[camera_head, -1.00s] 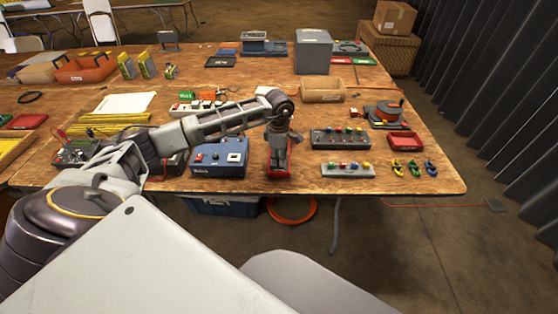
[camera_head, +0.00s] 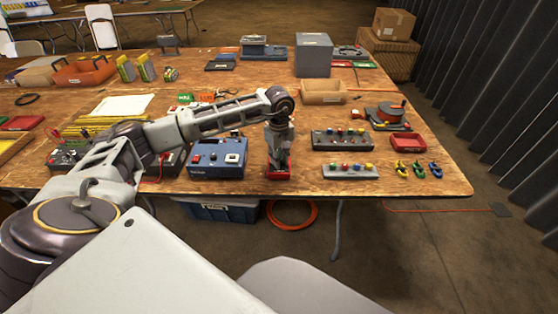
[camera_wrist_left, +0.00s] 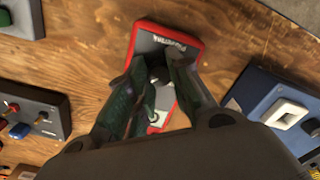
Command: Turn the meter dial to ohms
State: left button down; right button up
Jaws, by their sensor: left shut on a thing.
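The meter, a dark grey box with a red rim, lies on the wooden table in the left wrist view (camera_wrist_left: 170,43). In the head view, its red front edge (camera_head: 279,174) shows below my left gripper (camera_head: 278,158). In the left wrist view, my left gripper (camera_wrist_left: 155,88) points down at the meter face, its fingers shut on the dial. The fingers hide most of the dial and its markings, so I cannot read its setting. A pale part of the meter face shows between the fingers. My right gripper is not in view.
A blue box with a white switch (camera_head: 218,158) stands left of the meter. A dark panel with coloured knobs (camera_head: 341,140) and a grey button strip (camera_head: 350,171) lie to the right. An open tan tray (camera_head: 323,92) sits behind. The table's front edge is close.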

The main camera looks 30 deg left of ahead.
pick_arm(q)
jog(key=shift+m+b, duration=0.6)
jog(key=shift+m, duration=1.4)
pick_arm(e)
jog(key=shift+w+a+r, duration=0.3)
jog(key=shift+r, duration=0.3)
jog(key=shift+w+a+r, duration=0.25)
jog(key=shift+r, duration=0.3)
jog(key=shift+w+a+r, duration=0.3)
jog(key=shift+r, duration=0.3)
pick_arm(q)
jog(key=c, duration=1.2)
grip_release()
jog(key=shift+c, duration=0.2)
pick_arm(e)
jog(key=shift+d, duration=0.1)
pick_arm(q)
jog(key=shift+r, duration=0.15)
notch_tip(320, 180, up, 12)
